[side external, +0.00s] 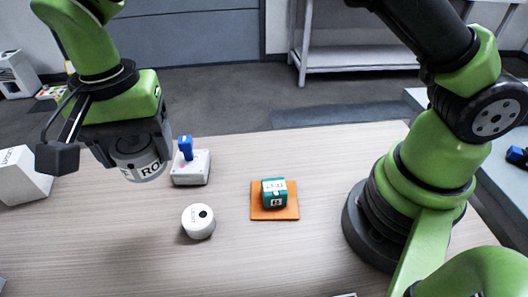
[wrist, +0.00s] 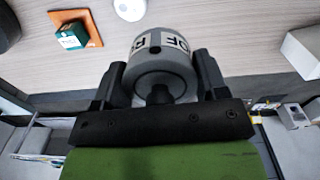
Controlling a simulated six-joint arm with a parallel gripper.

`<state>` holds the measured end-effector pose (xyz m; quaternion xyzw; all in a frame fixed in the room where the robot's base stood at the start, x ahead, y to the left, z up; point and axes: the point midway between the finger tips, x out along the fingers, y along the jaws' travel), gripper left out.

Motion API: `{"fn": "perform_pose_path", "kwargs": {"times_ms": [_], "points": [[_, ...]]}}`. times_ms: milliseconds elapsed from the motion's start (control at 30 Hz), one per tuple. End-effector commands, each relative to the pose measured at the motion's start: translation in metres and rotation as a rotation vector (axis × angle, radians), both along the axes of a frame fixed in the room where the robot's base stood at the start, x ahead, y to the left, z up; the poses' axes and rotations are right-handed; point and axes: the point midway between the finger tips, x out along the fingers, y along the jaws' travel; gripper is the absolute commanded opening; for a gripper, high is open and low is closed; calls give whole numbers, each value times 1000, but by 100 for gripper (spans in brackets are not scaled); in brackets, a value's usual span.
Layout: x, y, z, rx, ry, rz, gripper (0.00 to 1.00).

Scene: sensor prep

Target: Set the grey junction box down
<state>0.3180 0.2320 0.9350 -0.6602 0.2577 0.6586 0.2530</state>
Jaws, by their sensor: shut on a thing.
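The grey junction box (side external: 148,170) is a short round body with a white band of dark lettering. My gripper (side external: 135,150) is shut on it and holds it at the left of the table, seemingly above the wood. In the wrist view the grey junction box (wrist: 165,52) sits between the two black fingers of my gripper (wrist: 160,75), with its lettered band facing up in the picture. Its underside and the height of its gap to the table cannot be told.
A grey block with a blue piece (side external: 191,167) stands close right of my gripper. A white round piece (side external: 198,221) lies nearer the camera. A teal box (side external: 274,192) sits on an orange mat (side external: 259,212). A white box (side external: 24,176) is far left. The table's front middle is clear.

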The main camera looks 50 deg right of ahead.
Motion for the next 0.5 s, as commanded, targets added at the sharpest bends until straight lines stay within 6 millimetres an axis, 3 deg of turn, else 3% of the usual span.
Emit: {"fn": "perform_pose_path", "kwargs": {"times_ms": [100,233,400,500], "points": [[13,-57,2,-3,2,-72,41],[11,-130,4,-2,2,-157,41],[-19,-218,3,1,2,-279,41],[-45,-254,2,3,1,-341,41]]}}
